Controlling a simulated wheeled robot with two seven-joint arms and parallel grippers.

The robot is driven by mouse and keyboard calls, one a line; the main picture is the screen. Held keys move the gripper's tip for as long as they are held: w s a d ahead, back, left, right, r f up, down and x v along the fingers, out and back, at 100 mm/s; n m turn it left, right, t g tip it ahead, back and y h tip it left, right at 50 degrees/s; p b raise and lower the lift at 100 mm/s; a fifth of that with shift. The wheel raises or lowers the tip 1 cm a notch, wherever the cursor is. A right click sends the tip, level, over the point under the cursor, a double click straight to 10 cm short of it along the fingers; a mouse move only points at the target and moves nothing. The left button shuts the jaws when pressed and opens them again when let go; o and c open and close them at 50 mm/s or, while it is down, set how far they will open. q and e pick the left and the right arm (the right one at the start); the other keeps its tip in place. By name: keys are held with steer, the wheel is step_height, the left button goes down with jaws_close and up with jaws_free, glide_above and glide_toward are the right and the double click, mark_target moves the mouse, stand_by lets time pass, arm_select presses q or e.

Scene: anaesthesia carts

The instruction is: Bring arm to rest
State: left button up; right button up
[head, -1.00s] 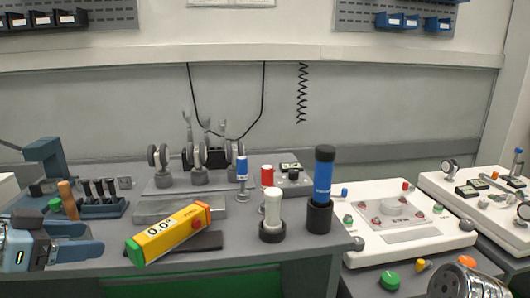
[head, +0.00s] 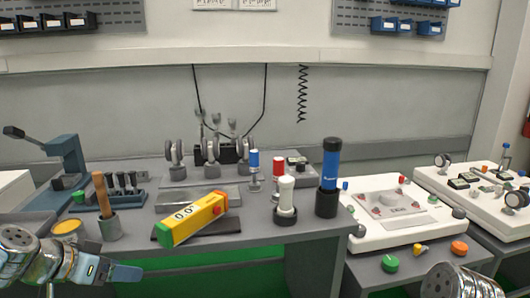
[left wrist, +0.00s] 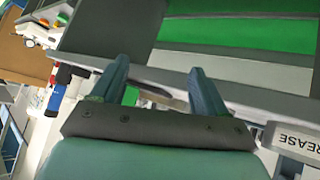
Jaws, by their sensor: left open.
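My left gripper (head: 122,272) is at the lower left of the head view, in front of the grey workbench (head: 300,243) and low beside its front edge. It holds nothing. In the left wrist view its two blue-grey fingers (left wrist: 160,85) stand apart with nothing between them, facing the bench edge and green panels. Part of my right arm (head: 465,282) shows at the bottom right of the head view; its gripper is out of the picture.
A yellow meter (head: 192,220) lies on a dark pad. A wooden-handled tool (head: 102,195) stands in a grey cup near the left front. A white holder (head: 286,197) and a blue cylinder (head: 329,168) stand at the right. A white device (head: 400,215) is further right.

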arm_select(q)
steer(key=d+f+n+g+y, duration=0.1)
steer(key=d+f+g, duration=0.15)
steer(key=f, duration=0.65)
steer(key=d+f+n+g, duration=0.1)
steer(key=d+f, duration=0.3)
steer(key=f, duration=0.6)
steer(key=d+f+n+g+y, duration=0.1)
steer(key=d+f+g, duration=0.15)
steer(key=f, duration=0.65)
steer(key=s+d+f+n+g+h, duration=0.1)
steer(key=s+d+f, duration=1)
steer(key=f, duration=0.3)
steer(key=shift+s+d+f+n, duration=0.25)
steer(key=shift+d+f+n, duration=0.15)
steer(key=shift+d, duration=0.25)
